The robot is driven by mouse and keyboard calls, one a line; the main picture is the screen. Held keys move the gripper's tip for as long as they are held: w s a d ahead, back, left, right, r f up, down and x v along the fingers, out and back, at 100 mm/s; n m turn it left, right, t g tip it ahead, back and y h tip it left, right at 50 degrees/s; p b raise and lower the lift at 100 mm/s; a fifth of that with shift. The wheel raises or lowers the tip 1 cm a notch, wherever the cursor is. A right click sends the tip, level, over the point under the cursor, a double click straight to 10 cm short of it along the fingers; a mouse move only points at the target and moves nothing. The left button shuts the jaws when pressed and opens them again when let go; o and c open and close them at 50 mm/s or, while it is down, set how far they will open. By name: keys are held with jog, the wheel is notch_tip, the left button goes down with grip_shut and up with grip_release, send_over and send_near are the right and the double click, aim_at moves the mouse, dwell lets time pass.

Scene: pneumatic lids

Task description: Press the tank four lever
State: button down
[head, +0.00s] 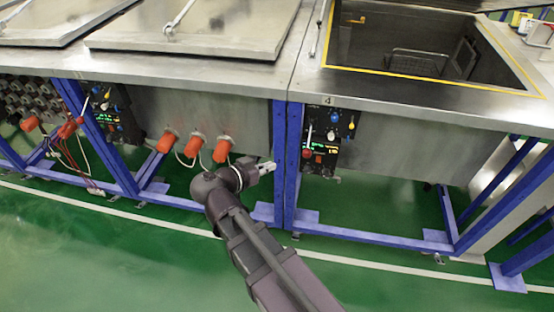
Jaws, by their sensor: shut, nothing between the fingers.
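The tank four control panel (326,142) is a black box on the front of the right tank, under a label "4". It carries a white-handled lever (308,134), a blue knob and lit green displays. My gripper (270,167) is shut and empty. In the picture it lies left of the panel and a little lower, in front of the blue frame post. The gap in depth between my gripper and the post or panel cannot be told.
Tank four (400,45) is open at the top with a yellow edge. Closed metal lids (200,28) cover the tanks to the left. Several orange plugs (222,150) stick out left of my gripper. Blue posts (292,165) stand between the tanks. The green floor in front is clear.

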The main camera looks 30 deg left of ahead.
jog(key=shift+s+a+r, duration=0.1)
jog(key=shift+s, duration=0.45)
jog(key=shift+w, duration=0.1)
jog(key=w+d+f+g+h, duration=0.1)
jog(key=w+d+f+g, duration=0.2)
jog(key=w+d, duration=0.35)
jog(key=w+d+f+g+h, duration=0.1)
jog(key=w+d+f+g, duration=0.15)
jog(key=d, duration=0.65)
jog(key=w+d+f+g, duration=0.2)
jog(key=w+d+g, duration=0.1)
jog(key=w+d, duration=0.4)
jog(key=d+f+g+y, duration=0.2)
jog(key=d+g+y, duration=0.1)
jog(key=d, duration=1.1)
jog(key=d+f+g+y, duration=0.2)
jog(key=d+f, duration=0.1)
jog(key=d, duration=1.1)
notch_tip(320, 180, up, 20)
jog(key=p, duration=1.9)
jog(key=shift+s+a+f, duration=0.15)
jog(key=shift+s+a, duration=0.2)
